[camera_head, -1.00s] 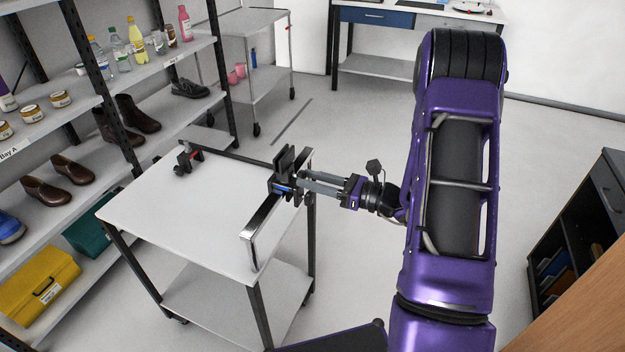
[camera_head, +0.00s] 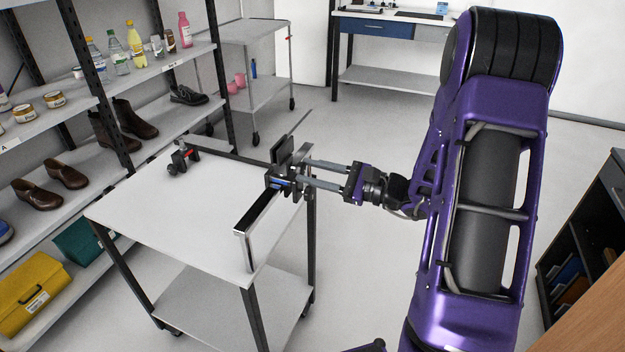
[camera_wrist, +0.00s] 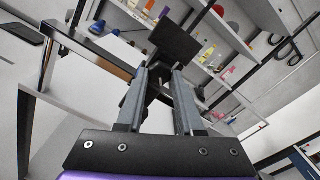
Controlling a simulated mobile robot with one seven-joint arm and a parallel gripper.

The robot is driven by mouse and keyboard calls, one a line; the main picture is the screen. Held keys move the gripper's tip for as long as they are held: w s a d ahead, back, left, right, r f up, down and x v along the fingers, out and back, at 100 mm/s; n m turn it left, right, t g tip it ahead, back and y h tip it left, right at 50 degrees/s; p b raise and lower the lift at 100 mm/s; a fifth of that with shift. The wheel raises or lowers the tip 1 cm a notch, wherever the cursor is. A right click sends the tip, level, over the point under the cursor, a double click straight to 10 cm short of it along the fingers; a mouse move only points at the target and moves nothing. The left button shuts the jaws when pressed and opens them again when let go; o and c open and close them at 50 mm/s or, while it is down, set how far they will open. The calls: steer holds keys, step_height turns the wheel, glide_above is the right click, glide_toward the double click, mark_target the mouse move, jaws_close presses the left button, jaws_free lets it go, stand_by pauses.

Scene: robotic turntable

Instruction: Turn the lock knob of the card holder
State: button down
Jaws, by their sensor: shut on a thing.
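The card holder (camera_head: 282,151) is a black clamped device with an upright dark plate. It sits on the right side of the small table, by a metal rail. My gripper (camera_head: 304,172) reaches it from the right, its two long grey fingers roughly level. In the wrist view my gripper (camera_wrist: 160,74) has its fingertips against the lower part of the card holder (camera_wrist: 175,40), with a gap between the fingers filled by dark parts. The gripper is shut on a part there, seemingly the lock knob; the knob itself is mostly hidden by the fingers and dark body.
The white table (camera_head: 180,205) is mostly bare. A black clamp with a red part (camera_head: 182,157) stands at its far left corner. A shiny metal rail (camera_head: 258,222) runs along the right edge. Shelves with shoes and bottles stand left; a cabinet (camera_head: 590,240) stands right.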

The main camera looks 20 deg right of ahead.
steer(key=shift+n, duration=0.4)
steer(key=c, duration=0.5)
jaws_free()
steer(key=v, duration=1.7)
steer(key=shift+s+d, duration=0.15)
steer(key=shift+d, duration=0.05)
